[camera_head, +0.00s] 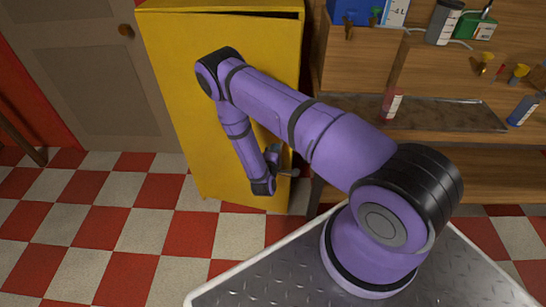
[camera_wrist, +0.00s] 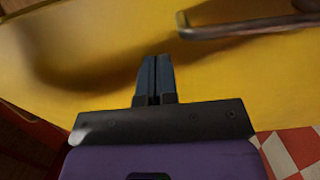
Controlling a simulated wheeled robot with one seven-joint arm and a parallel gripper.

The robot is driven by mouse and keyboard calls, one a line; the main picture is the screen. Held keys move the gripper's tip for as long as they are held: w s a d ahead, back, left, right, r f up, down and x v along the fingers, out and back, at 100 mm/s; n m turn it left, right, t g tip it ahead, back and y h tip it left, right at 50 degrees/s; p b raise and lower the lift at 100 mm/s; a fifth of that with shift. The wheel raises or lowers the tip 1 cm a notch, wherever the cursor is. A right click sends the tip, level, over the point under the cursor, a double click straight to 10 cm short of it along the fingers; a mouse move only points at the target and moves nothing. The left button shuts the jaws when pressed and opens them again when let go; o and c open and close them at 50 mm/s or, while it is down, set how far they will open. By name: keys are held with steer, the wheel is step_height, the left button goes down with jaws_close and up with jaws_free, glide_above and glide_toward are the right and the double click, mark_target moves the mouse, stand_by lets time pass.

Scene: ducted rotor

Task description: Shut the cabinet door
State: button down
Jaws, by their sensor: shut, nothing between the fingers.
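The yellow cabinet (camera_head: 215,6) stands against the back, beside a wooden workbench. Its yellow door (camera_head: 190,120) faces me. A dark gap shows along the door's top edge, widest toward the right, so the door looks slightly ajar. My gripper (camera_head: 278,160) is low in front of the door's right side, partly hidden by my arm. In the wrist view my gripper's fingers (camera_wrist: 154,80) are together and empty, pointing at the yellow door surface (camera_wrist: 110,45). The metal door handle (camera_wrist: 250,27) lies ahead and right of the fingertips, apart from them. I cannot tell whether the fingertips touch the door.
The wooden workbench (camera_head: 355,65) stands right of the cabinet, with bottles and a metal tray (camera_head: 440,113) on it. A grey door (camera_head: 95,75) is at the left. The red and white checkered floor (camera_head: 125,225) is clear at the left front.

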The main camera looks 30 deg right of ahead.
steer(key=x, duration=0.6)
steer(key=shift+w+d, duration=0.25)
steer(key=shift+w, duration=0.05)
